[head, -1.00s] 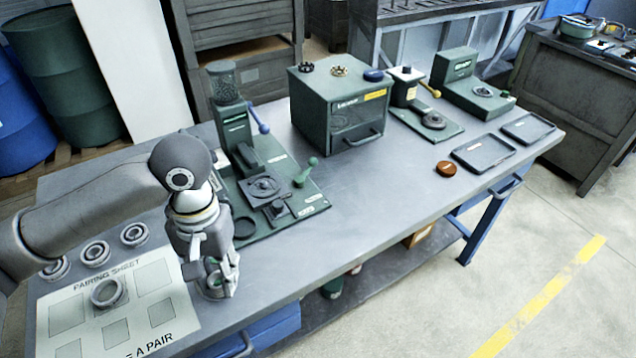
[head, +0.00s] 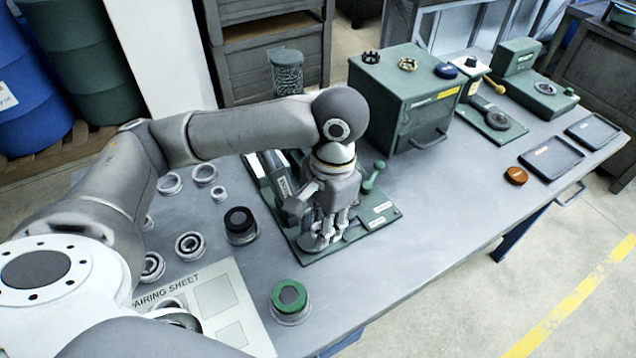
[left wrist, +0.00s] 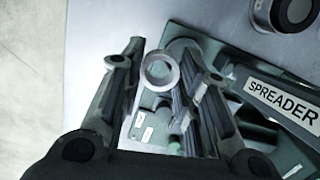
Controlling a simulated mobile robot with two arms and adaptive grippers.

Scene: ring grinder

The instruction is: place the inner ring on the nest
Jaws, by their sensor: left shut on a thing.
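My left gripper (head: 328,232) points down over the dark green spreader base on the table. It also shows in the left wrist view (left wrist: 164,64), with its fingers shut on a small pale metal ring (left wrist: 146,76), the inner ring. The ring is held at the fingertips, its hole facing the wrist camera. The green spreader base (head: 377,215) lies below and around the gripper. The nest cannot be made out; the gripper and arm cover the middle of the base. Whether the ring touches anything below is unclear. My right gripper is not in view.
A black-topped cup (head: 240,224) stands left of the base, and a green-topped cup (head: 290,298) in front. Several metal rings (head: 190,245) lie at left near the pairing sheet (head: 252,335). A green box (head: 405,95) stands behind.

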